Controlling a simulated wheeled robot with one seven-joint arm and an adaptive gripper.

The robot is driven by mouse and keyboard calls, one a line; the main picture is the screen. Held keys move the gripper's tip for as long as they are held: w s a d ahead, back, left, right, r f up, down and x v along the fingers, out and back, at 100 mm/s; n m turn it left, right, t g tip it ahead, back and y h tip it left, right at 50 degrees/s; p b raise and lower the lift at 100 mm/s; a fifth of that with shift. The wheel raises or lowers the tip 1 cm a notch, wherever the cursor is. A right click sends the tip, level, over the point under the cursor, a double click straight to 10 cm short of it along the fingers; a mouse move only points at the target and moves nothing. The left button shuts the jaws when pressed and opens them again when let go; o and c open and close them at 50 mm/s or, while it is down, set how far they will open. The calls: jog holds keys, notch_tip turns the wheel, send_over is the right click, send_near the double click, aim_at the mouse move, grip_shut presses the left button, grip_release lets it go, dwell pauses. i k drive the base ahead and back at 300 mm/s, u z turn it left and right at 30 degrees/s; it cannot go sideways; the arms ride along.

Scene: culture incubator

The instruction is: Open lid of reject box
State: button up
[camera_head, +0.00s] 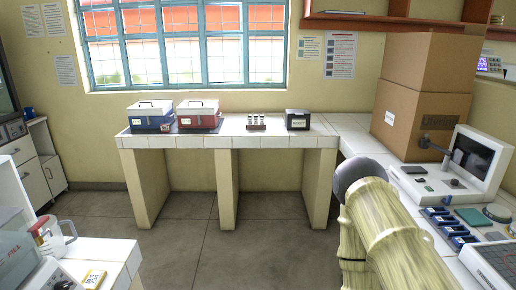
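On the far white-tiled bench are a blue box (151,120) and a red box (198,122), each with a closed white lid and a handle on top. To their right stands a small black box (298,122) with a pale front label; its top looks closed. The labels are too small to read, so I cannot tell for sure which is the reject box. My gripper is not in view. No box is being touched by anything I can see.
A small rack of vials (256,122) stands between the red and black boxes. Large cardboard boxes (420,105) and instruments crowd the right bench. A jug (57,238) is on the near left bench. The grey floor (205,250) in the middle is clear.

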aim_at(297, 112)
jog(key=u, duration=0.05)
jog(key=i, duration=2.65)
jog(key=z, duration=0.2)
